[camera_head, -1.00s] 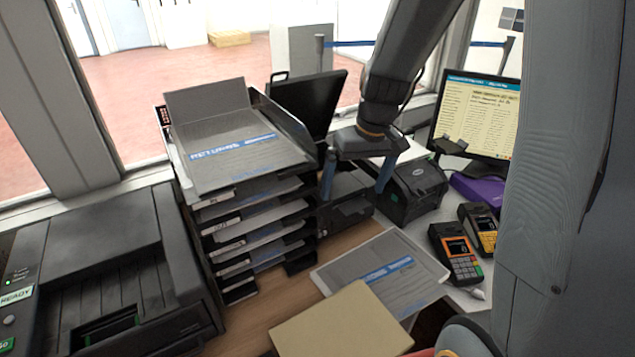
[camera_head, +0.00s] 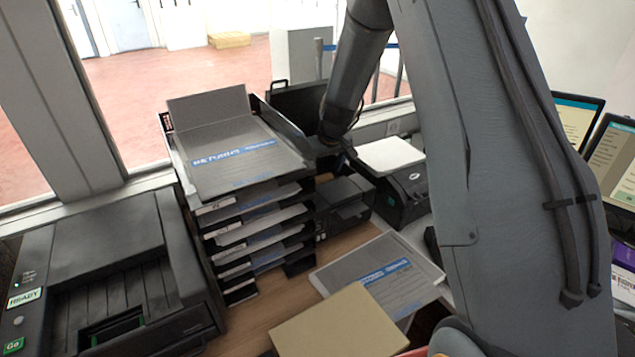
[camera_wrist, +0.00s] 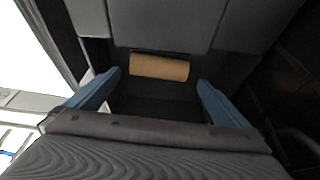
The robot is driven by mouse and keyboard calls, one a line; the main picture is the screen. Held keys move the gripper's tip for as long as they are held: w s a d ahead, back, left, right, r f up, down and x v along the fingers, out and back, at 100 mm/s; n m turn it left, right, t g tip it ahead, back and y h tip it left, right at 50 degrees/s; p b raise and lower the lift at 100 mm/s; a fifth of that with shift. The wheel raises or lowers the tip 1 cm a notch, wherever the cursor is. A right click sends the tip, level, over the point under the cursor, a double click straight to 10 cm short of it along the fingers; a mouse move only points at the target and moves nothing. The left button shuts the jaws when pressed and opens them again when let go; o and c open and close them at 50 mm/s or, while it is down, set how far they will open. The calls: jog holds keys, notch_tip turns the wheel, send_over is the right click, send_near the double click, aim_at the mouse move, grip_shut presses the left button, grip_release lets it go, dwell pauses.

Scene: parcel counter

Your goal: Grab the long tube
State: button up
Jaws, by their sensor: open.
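A tan, cardboard-like tube (camera_wrist: 160,67) shows in the wrist view, lying crosswise against dark grey surfaces. Both its ends are in sight, and it looks rather short from here. My gripper (camera_wrist: 159,80) is open, with one blue finger on each side of the tube in the picture. Gaps show between the tube's ends and the fingers, and nothing is held. I cannot tell how far beyond the fingertips the tube lies. In the head view the tube is not in sight, and my fingers are hidden behind the tray stack and printer area.
A stack of paper trays (camera_head: 262,240) stands in the middle, close to my wrist. A black label printer (camera_head: 402,192) is to its right, and a big dark printer (camera_head: 100,265) to the left. A tan folder (camera_head: 338,325) and papers cover the front counter. Monitors (camera_head: 612,160) stand at right.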

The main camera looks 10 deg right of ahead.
aim_at(318, 178)
jog(key=shift+d+p+x, duration=0.1)
jog(key=shift+p+x, duration=0.35)
jog(key=shift+x, duration=0.7)
jog(key=shift+d+p+x, duration=0.15)
jog(key=shift+p+x, duration=0.25)
jog(key=shift+x, duration=0.8)
jog(key=shift+s, duration=0.1)
jog(key=c, duration=1.1)
